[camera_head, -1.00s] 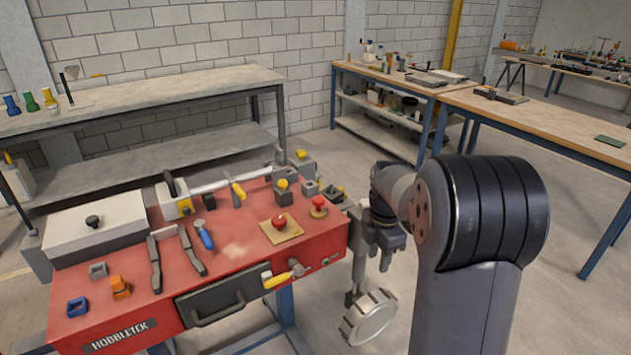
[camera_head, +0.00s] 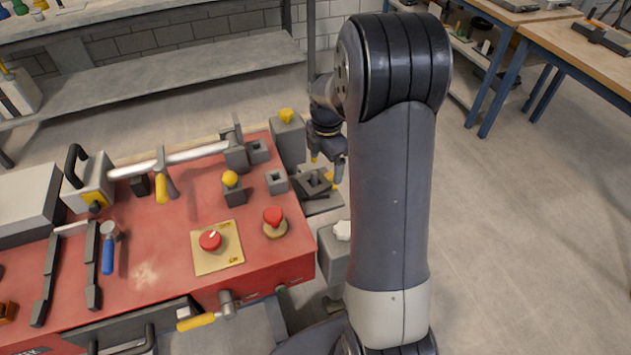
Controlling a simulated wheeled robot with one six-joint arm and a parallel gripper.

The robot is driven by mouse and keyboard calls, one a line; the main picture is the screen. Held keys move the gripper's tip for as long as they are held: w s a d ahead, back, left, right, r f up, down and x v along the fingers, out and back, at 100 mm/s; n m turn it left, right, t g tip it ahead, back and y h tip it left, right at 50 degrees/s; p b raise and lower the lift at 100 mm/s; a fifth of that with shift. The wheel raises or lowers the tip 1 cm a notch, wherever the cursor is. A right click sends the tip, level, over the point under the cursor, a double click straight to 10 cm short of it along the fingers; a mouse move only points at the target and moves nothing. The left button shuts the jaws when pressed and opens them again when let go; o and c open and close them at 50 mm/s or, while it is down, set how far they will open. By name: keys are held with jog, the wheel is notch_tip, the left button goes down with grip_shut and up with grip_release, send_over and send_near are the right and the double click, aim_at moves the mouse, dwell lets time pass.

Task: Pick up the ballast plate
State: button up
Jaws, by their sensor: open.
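My gripper (camera_head: 327,168) is open and points down at the far right corner of the red bench (camera_head: 165,235). Its fingertips are over or just in front of a dark grey plate-like piece (camera_head: 312,184) lying on a grey ledge beside the bench. This piece may be the ballast plate, but I cannot tell for sure. Part of it is hidden behind the gripper and my arm. I cannot tell whether the fingers touch it.
Grey square sockets (camera_head: 276,182) and a yellow-knobbed block (camera_head: 232,188) stand left of the gripper. A taller grey post with a yellow knob (camera_head: 287,117) rises close behind. A red button (camera_head: 274,217) is nearer. Open floor (camera_head: 500,230) lies right.

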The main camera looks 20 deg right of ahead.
aim_at(325, 177)
notch_tip(325, 177, down, 4)
jog(key=shift+w+f, duration=0.1)
jog(key=shift+f, duration=0.1)
jog(key=shift+c, duration=0.2)
jog(key=c, duration=1)
